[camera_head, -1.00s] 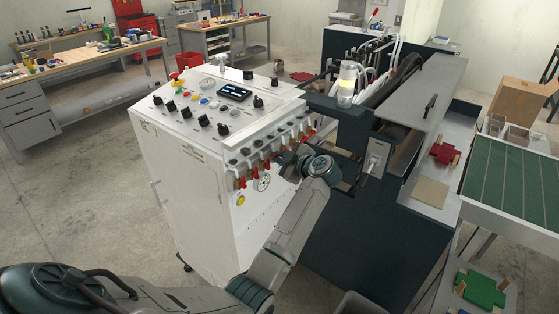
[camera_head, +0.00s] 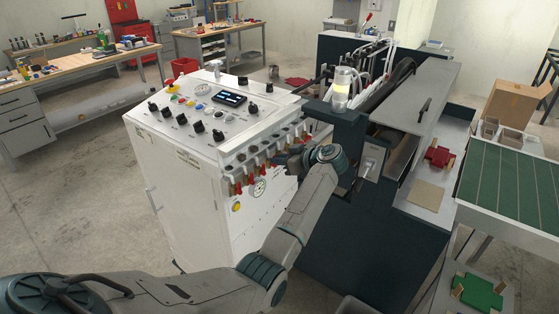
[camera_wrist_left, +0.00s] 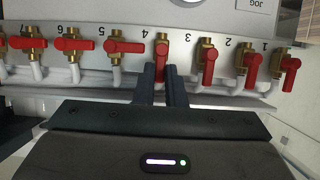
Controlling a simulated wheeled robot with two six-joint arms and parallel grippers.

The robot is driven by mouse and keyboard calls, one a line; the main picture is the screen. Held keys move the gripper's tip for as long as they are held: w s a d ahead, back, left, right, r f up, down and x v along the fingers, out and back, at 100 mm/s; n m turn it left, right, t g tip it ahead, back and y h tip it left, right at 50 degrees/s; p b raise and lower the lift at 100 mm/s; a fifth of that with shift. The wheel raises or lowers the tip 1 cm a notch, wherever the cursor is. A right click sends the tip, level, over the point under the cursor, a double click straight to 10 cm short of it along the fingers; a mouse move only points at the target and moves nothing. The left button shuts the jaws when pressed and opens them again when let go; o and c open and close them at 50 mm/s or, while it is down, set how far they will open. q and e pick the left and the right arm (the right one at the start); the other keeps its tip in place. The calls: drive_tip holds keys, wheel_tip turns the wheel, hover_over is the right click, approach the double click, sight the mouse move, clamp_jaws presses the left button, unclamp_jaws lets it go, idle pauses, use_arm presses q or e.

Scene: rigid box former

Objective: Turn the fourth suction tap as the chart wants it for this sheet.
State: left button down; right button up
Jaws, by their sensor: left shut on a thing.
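A row of brass suction taps with red handles (camera_wrist_left: 208,68) runs along the white cabinet's front, numbered from 1 at the right in the left wrist view. The fourth tap (camera_wrist_left: 162,49) has its red handle pointing down between the fingers of my left gripper (camera_wrist_left: 161,75). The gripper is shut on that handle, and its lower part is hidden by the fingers. Handles of taps 1 to 3 point down; those of 5 to 7 lie sideways. In the head view my left gripper (camera_head: 287,160) is at the taps, mostly hidden by its wrist. My right gripper is out of view.
The white control cabinet (camera_head: 190,190) has knobs and a small display (camera_head: 229,98) on top and a gauge (camera_head: 259,188) below the taps. The dark machine (camera_head: 380,230) stands close on the right of my left arm. A green-topped conveyor (camera_head: 510,185) is farther right.

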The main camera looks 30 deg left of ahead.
use_arm(q)
drive_tip(key=shift+f, duration=0.15)
drive_tip(key=c, duration=1.5)
unclamp_jaws()
drive_tip(key=b+v, duration=0.5)
drive_tip(key=v, duration=0.5)
drive_tip(key=shift+d+r, duration=0.25)
drive_tip(key=shift+d, duration=0.1)
